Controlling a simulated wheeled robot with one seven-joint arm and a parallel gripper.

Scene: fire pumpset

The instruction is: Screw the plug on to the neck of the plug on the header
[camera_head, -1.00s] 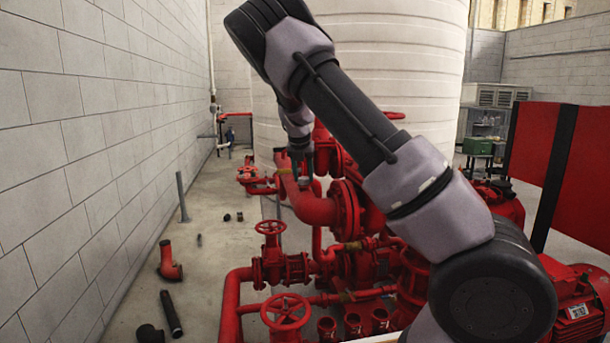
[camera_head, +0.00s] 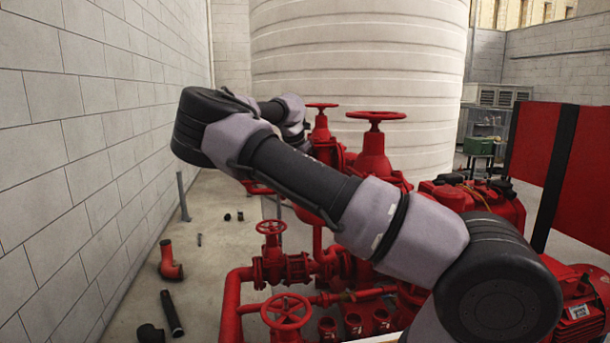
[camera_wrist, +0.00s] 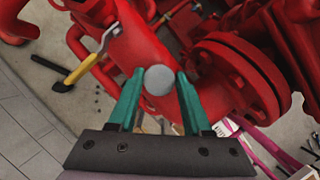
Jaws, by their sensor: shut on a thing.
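In the wrist view, my gripper (camera_wrist: 160,73) has two green fingers on either side of a round grey plug (camera_wrist: 158,82), and it is shut on it. The plug's flat round face points toward the camera. Behind it runs the thick red header pipe (camera_wrist: 135,48). The neck is not visible, hidden behind the plug and fingers or out of sight, so I cannot tell whether the plug touches it. In the head view my gripper and the plug are hidden behind my arm.
A yellow-handled lever (camera_wrist: 82,68) stands beside the header on the left. A bolted red flange (camera_wrist: 238,80) is close on the right. In the head view, red valve handwheels (camera_head: 375,115) rise behind my arm. Loose pipe pieces (camera_head: 171,262) lie on the floor by the wall.

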